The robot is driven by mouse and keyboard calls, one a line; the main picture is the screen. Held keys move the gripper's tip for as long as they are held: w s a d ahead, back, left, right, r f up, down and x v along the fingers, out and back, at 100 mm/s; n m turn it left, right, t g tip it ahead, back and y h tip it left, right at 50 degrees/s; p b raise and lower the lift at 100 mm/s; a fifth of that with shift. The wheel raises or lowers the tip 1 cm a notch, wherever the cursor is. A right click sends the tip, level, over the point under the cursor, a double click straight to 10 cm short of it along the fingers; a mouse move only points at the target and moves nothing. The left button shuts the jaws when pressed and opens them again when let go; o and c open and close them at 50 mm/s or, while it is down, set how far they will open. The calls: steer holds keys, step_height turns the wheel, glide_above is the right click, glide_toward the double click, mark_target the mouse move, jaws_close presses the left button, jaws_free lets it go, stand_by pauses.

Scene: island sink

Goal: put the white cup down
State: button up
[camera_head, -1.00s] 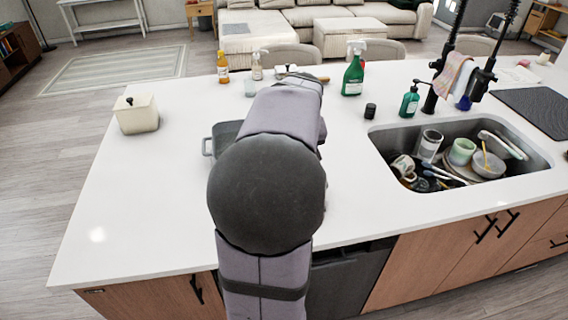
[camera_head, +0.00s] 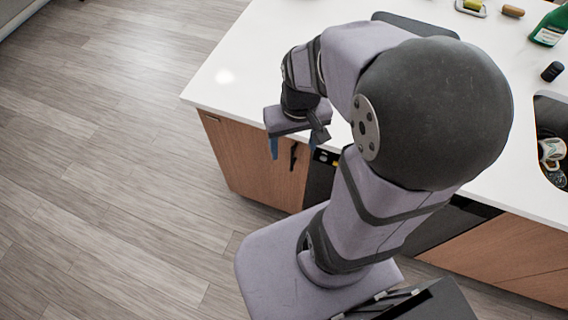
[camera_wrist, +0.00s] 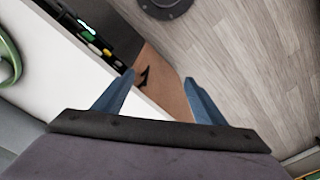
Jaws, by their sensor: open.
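My gripper (camera_head: 293,146) is open, with its two blue fingers pointing down at the front edge of the white counter. In the wrist view my gripper (camera_wrist: 158,80) has nothing between its fingers. Past them show the wooden cabinet front and the floor. No white cup is held. A whitish mug (camera_head: 551,152) with brown marks lies in the sink at the right edge of the head view; I cannot tell whether it is the white cup. My arm hides part of the counter.
The white counter (camera_head: 245,75) is bare at its left end. A grey tray (camera_head: 415,24) is partly hidden behind my arm. A green bottle (camera_head: 548,28) and a small black jar (camera_head: 552,71) stand at the right. A wooden cabinet (camera_head: 245,155) is below the counter edge.

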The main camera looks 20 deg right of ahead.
steer(key=shift+n+g, duration=0.3)
steer(key=shift+n, duration=0.4)
steer(key=s+a, duration=0.1)
steer(key=s+a+f, duration=0.1)
steer(key=s+a, duration=0.1)
steer(key=a, duration=0.1)
steer(key=shift+s+f, duration=0.15)
steer(key=shift+f, duration=0.25)
